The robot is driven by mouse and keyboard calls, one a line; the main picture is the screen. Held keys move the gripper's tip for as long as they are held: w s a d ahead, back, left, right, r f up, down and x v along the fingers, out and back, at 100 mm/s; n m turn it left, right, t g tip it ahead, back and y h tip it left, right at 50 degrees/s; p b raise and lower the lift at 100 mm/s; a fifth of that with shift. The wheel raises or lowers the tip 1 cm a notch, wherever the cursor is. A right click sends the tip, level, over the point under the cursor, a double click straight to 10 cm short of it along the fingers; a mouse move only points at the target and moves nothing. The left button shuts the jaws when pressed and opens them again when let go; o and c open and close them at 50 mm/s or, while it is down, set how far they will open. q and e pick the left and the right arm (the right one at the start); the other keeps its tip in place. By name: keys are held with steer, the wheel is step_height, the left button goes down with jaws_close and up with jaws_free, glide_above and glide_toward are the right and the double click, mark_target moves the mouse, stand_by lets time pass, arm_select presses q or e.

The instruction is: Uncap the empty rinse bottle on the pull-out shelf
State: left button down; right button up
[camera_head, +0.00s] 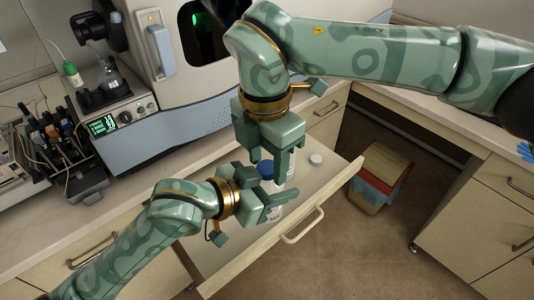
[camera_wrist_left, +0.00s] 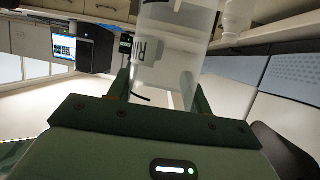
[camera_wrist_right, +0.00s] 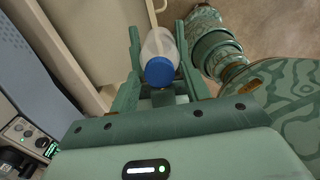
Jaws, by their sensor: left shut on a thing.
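The rinse bottle is translucent with a blue cap (camera_head: 265,169). In the head view its lower body (camera_head: 275,214) shows below my left gripper (camera_head: 270,198), which is shut on it. In the left wrist view the bottle (camera_wrist_left: 165,50), with dark label print, stands between my left fingers. My right gripper (camera_head: 273,152) points down above the cap. In the right wrist view its fingers are open on either side of the blue cap (camera_wrist_right: 160,71), with gaps visible. The cap is on the bottle. The pull-out shelf (camera_head: 225,255) lies below.
A small round white-topped thing (camera_head: 315,159) is on the shelf to the right. Another white object (camera_head: 291,165) is partly hidden behind my right finger. The spectrometer (camera_head: 185,110) stands on the counter at left. A red-rimmed bin (camera_head: 383,180) is on the floor.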

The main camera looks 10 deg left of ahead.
steer(key=c, duration=0.8)
steer(key=shift+o, duration=0.2)
steer(key=n, duration=0.3)
steer(key=o, duration=1.1)
steer(key=shift+c, duration=0.2)
